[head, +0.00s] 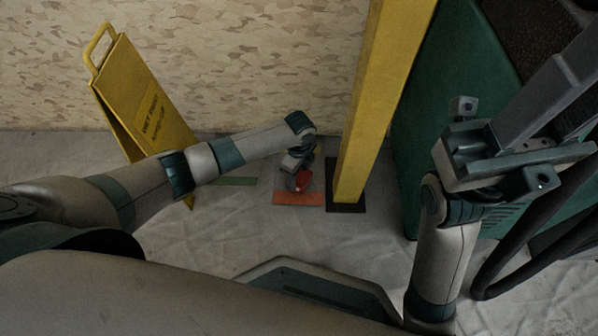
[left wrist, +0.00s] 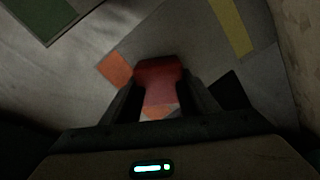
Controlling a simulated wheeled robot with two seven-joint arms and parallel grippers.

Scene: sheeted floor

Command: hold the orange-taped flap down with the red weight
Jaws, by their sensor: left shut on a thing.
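The red weight (head: 304,181) is between the fingers of my left gripper (head: 297,170), which is shut on it. In the left wrist view the red weight (left wrist: 158,80) fills the gap between the two dark fingers. The orange tape (head: 298,199) lies on the floor sheet under and just in front of the weight; in the wrist view orange tape (left wrist: 115,69) shows beside and below it. I cannot tell whether the weight touches the tape. My right arm is raised at the right, and its gripper (head: 545,135) is close to the camera, clear of the weight.
A yellow post (head: 380,100) on a black base (head: 346,206) stands just right of the tape. A yellow floor sign (head: 142,100) stands at the left, by a green strip (head: 236,181). A green machine (head: 420,140) is at the right. The sheet in front is clear.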

